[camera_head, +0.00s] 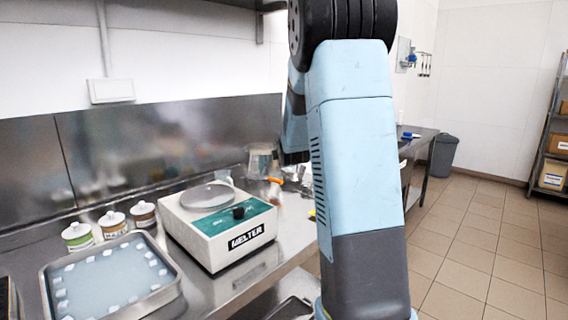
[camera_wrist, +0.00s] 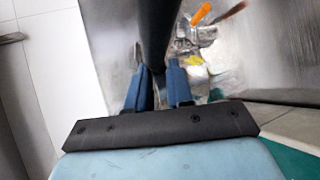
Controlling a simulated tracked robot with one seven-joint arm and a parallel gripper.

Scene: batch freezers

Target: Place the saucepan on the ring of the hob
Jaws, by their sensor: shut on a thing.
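The pan's body is not clearly visible. My arm hides the gripper in the head view.
Left of the hob are a steel tray (camera_head: 172,292) with pale blue contents and several lidded jars (camera_head: 112,224). Behind the hob are a clear container (camera_head: 262,160) and an orange-handled tool (camera_head: 273,186), also in the wrist view (camera_wrist: 201,14). A steel backsplash (camera_head: 170,140) closes the rear.

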